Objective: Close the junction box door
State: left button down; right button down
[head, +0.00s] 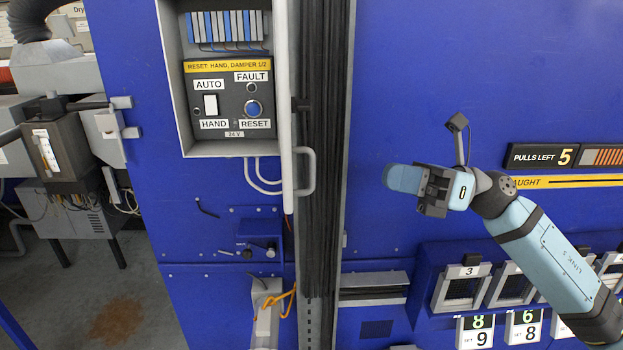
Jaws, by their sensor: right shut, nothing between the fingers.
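The junction box (171,75) is a light grey open-fronted box on the blue machine wall, at the upper left. Its door (285,110) stands open, swung out on the right side and seen nearly edge-on. A grey bar handle (311,172) sticks out to the right from the door's lower part. Inside the box show terminal blocks and a dark panel with an AUTO/HAND switch and a blue RESET button. My right gripper (392,178) is shut and empty, to the right of the handle and apart from it in the picture. My left gripper is out of view.
A dark vertical cable channel (325,120) runs behind the door. A "PULLS LEFT 5" display (542,156) is on the wall to the right. Several numbered hatches (462,288) are below. Orange cord (283,300) hangs below the box. Blue wall between handle and gripper is clear.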

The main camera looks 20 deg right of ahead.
aim_at(311, 169)
jog(key=a+r+n+p, duration=0.1)
jog(key=a+p, duration=0.1)
jog(key=a, duration=0.2)
jog(key=w+a+r+n+g+h+p, duration=0.1)
jog(key=a+p, duration=0.1)
jog(key=a, duration=0.2)
jog(key=a+n+h+p, duration=0.1)
jog(key=a+n+p, duration=0.1)
jog(key=a, duration=0.3)
jog(key=shift+w+r, duration=0.3)
jog(key=shift+r, duration=0.1)
jog(key=shift+a+f, duration=0.1)
